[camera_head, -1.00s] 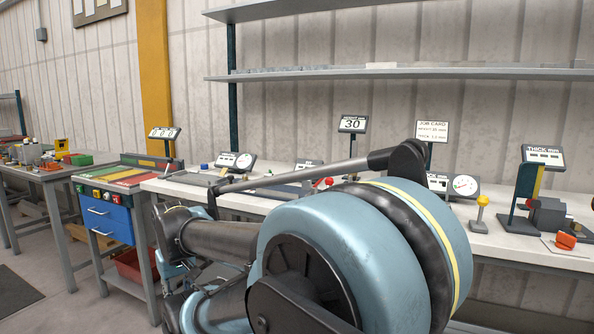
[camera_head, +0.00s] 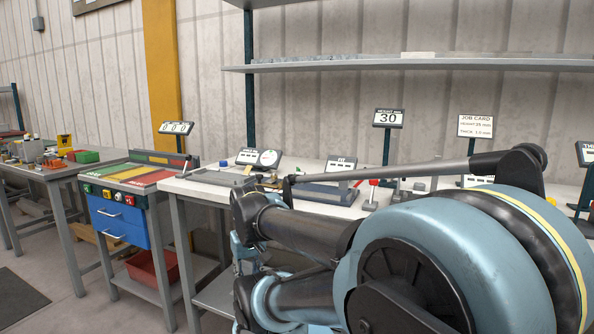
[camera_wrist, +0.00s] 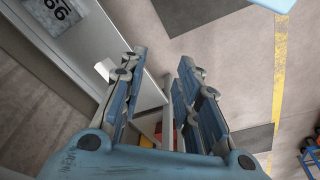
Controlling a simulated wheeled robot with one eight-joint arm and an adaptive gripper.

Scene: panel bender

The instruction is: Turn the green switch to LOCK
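Small switches and buttons sit on the front strip of the blue-drawer cabinet (camera_head: 122,229), at the left in the head view. A green one (camera_head: 88,188) is at the strip's left end; its setting and any LOCK mark are too small to read. My gripper (camera_wrist: 162,60) is open and empty in the wrist view, with a clear gap between its two blue fingers. It points over floor beside a pale bench or cabinet side. In the head view my own arm hides the gripper. The green switch is not seen in the wrist view.
A red bin (camera_head: 152,268) is under the cabinet. The long bench (camera_head: 208,190) with gauges and displays stands to its right, close behind my arm. Another table (camera_head: 40,172) with small parts is at the far left. Floor in front of the cabinet is clear.

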